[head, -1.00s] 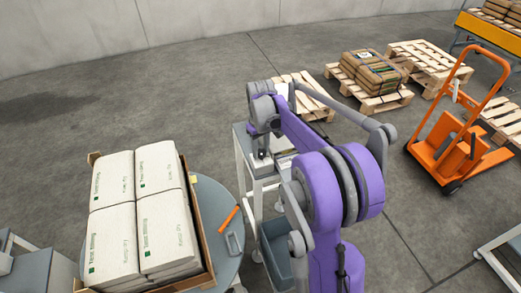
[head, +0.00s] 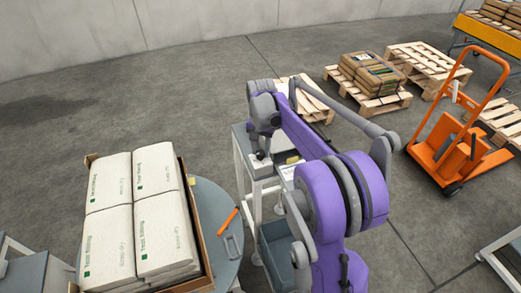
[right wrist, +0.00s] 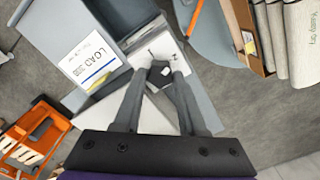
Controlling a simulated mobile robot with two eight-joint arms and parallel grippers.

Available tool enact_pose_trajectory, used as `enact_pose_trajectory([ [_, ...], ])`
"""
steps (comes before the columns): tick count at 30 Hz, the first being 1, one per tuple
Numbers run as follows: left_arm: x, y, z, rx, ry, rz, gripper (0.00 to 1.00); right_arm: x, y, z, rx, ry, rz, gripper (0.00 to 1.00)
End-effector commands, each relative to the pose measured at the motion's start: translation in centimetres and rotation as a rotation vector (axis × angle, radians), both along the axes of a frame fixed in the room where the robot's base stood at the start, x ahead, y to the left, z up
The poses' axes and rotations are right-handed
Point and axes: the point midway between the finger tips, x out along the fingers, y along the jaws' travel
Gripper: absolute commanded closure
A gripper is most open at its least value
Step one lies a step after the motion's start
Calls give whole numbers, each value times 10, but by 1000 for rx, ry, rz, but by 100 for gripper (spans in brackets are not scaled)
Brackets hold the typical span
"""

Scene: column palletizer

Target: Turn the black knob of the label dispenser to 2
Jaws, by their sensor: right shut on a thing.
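The label dispenser's black knob (right wrist: 159,74) shows in the right wrist view, small and partly covered by my fingertips. It sits on a pale dial plate (right wrist: 150,50) with small dark marks; I cannot read its setting clearly. My right gripper (right wrist: 162,72) is shut on the knob, with a finger on either side. In the head view my right gripper (head: 261,156) is low over the grey stand (head: 240,140), and my purple arm hides much of the dispenser. My left gripper is not in view.
A white LOAD card (right wrist: 90,62) is beside the dial. A round grey table (head: 222,190) carries an orange marker (head: 228,217) and a carton (head: 92,158) of white sacks. A grey-blue bin (head: 280,245) is below the stand. An orange hand truck (head: 462,125) stands right.

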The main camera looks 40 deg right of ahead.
Motion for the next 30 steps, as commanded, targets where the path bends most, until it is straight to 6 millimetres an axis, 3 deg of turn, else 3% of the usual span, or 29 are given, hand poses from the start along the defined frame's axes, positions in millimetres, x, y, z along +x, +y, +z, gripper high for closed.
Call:
enact_pose_trajectory([
  [13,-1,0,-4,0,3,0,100,-1,-1,0,-1,-1,-268,100],
  [30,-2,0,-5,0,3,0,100,-1,-1,1,-1,-1,-325,100],
])
